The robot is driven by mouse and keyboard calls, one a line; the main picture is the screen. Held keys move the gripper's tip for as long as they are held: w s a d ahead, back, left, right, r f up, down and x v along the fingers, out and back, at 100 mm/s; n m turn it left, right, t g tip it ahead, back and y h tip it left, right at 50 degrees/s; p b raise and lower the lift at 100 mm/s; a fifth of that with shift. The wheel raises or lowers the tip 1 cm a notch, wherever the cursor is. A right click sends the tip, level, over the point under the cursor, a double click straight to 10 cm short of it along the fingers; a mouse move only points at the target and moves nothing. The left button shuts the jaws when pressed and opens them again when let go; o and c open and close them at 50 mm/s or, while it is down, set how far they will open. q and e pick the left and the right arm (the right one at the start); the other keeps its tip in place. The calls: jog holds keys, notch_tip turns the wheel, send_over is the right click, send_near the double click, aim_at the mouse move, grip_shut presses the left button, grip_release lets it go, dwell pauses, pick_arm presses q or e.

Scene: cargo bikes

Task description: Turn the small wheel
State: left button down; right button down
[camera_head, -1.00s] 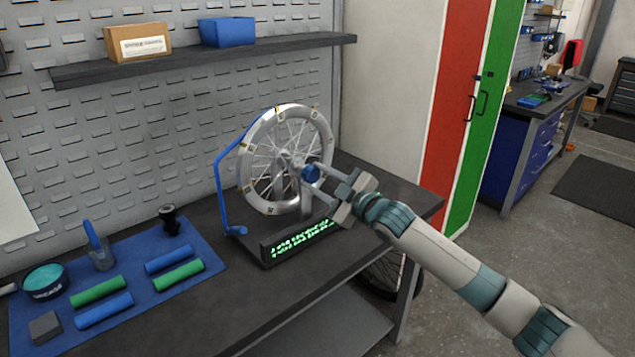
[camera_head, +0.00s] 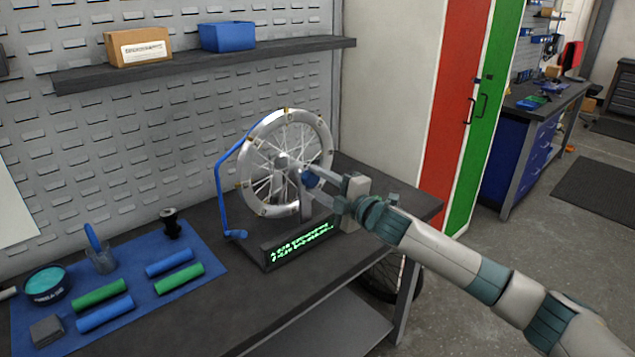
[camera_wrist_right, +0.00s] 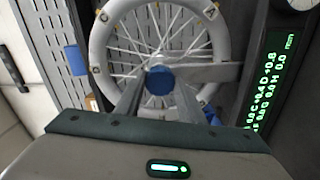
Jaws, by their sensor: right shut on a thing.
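The small wheel (camera_head: 261,192) is a silver spoked rim with small marks around it, upright in a stand on the workbench. A blue knob (camera_head: 310,179) sits at its hub, facing my arm. My right gripper (camera_head: 311,177) reaches in from the right and is shut on the blue knob. In the right wrist view the knob (camera_wrist_right: 159,80) lies between the two fingertips, with the wheel (camera_wrist_right: 98,42) behind it. The fingers partly hide the hub and the stand's upright. My left gripper is not in view.
A display with green text (camera_head: 300,242) stands in front of the wheel. A blue curved arm (camera_head: 219,190) rises on its left. A blue mat (camera_head: 135,304) with grips, a tub and small tools lies at the left. A shelf (camera_head: 200,64) hangs above.

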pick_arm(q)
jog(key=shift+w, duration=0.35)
pick_arm(e)
jog(key=shift+f, duration=0.1)
jog(key=c, duration=1.2)
grip_release()
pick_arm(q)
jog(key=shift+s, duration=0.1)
pick_arm(e)
jog(key=shift+s+d, duration=0.25)
jog(key=shift+s, duration=0.05)
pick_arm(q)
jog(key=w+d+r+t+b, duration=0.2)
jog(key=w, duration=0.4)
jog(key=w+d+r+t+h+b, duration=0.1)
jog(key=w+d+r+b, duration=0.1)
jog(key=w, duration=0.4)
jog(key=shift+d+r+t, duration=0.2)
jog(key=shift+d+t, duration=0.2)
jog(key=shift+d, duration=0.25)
pick_arm(e)
jog(key=shift+v, duration=8.35)
